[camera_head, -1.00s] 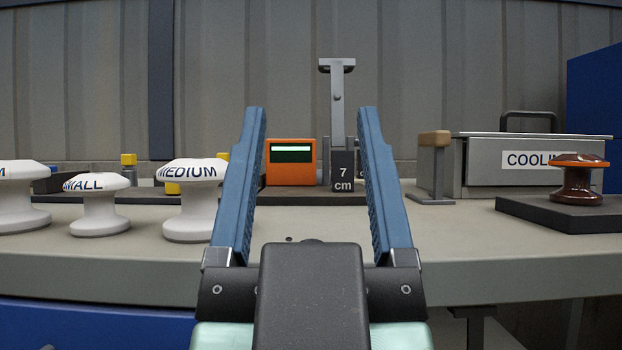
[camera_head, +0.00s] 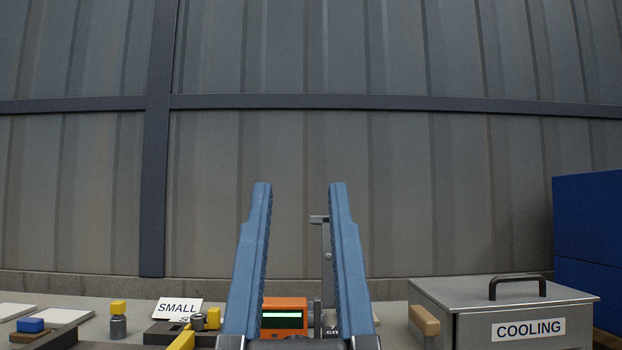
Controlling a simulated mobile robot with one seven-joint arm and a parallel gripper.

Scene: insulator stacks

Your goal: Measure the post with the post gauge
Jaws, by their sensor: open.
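My gripper (camera_head: 298,195) is open and empty, with its two blue fingers pointing up and away in the middle of the view. Beyond and between the fingers stands an orange box with a lit green display (camera_head: 285,318). Next to it is a grey upright post-like stand with a flat top arm (camera_head: 325,262), partly hidden by the right finger. I cannot tell for certain which part is the post gauge.
A SMALL card (camera_head: 178,307) and yellow-topped weights (camera_head: 118,318) are at the left. Blue boxes (camera_head: 590,235) stand far right, and a grey wall is behind.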

